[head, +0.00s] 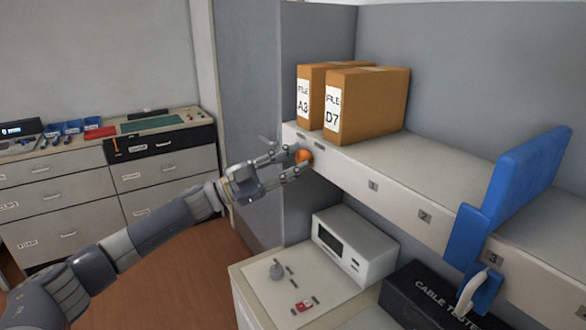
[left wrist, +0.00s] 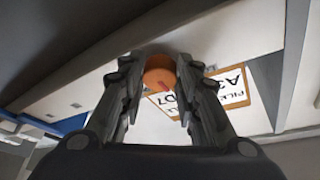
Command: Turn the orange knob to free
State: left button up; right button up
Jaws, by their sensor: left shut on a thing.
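The orange knob (head: 304,156) sits on the front edge of the shelf (head: 345,175), near its left end and below the file boxes. My left gripper (head: 297,163) reaches in from the left and is shut on the knob. In the left wrist view the knob (left wrist: 160,73) lies between the two fingers (left wrist: 161,82), with a small red mark on its face. The fingers hide part of the knob's sides. I cannot read the knob's setting. My right gripper is not in view.
Two brown file boxes, A3 (head: 310,75) and D7 (head: 385,100), stand on the shelf above the knob. A blue bracket-like part (head: 525,180) is at the right. Below are a white device (head: 370,250), a black cable tester box (head: 430,290) and a counter (head: 262,295).

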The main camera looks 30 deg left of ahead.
pick_arm(q)
jog(key=m, duration=0.2)
jog(key=m+g, duration=0.1)
jog(key=m, duration=0.1)
jog(key=m+g, duration=0.1)
jog(key=shift+w+a+r+m, duration=0.1)
jog(key=shift+a+r+m, duration=0.15)
jog(key=shift+m, duration=0.15)
jog(key=shift+r+m+g+y, duration=0.15)
jog(key=shift+m+g, duration=0.4)
jog(key=shift+m, duration=0.6)
jog(key=shift+m+g+y, duration=0.15)
jog(key=shift+m+g, duration=0.4)
jog(key=shift+m, duration=0.6)
jog(key=o, duration=1.1)
